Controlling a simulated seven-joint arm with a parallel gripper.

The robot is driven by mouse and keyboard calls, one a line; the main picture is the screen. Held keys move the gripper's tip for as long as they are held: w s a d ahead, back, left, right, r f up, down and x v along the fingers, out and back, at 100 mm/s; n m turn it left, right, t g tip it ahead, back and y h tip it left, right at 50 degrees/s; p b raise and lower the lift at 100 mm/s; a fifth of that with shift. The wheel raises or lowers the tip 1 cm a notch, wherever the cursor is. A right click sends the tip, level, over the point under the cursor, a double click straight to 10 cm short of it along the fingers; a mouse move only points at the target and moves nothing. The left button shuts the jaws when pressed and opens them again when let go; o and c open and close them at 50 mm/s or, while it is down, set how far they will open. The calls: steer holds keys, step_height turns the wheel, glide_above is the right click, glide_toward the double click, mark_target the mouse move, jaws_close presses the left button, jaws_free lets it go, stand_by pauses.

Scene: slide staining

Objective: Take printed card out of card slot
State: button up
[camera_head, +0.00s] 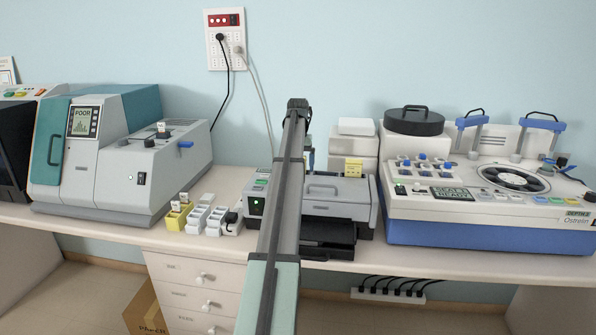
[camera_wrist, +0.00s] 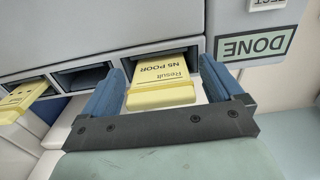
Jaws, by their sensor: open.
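The printed card (camera_wrist: 160,82) is yellow and reads "Result N5 POOR", upside down in the wrist view. It sticks out of a card slot (camera_wrist: 203,44) in a light grey machine front, its inner end hidden inside. My gripper (camera_wrist: 162,70) is open, with one blue finger on each side of the card. Gaps show beside the card, so the fingers do not appear shut on it. In the head view my arm runs up the middle, and I cannot make out the gripper or this card clearly there.
A second yellow card (camera_wrist: 22,98) sticks out of another slot at the left, with an empty slot (camera_wrist: 82,78) between. A "DONE" display (camera_wrist: 252,46) is at right. In the head view, a grey machine (camera_head: 340,205) stands behind my arm, with small racks (camera_head: 198,220) to its left.

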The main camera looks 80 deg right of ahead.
steer(key=shift+f, duration=0.1)
steer(key=shift+c, duration=0.2)
steer(key=c, duration=1.1)
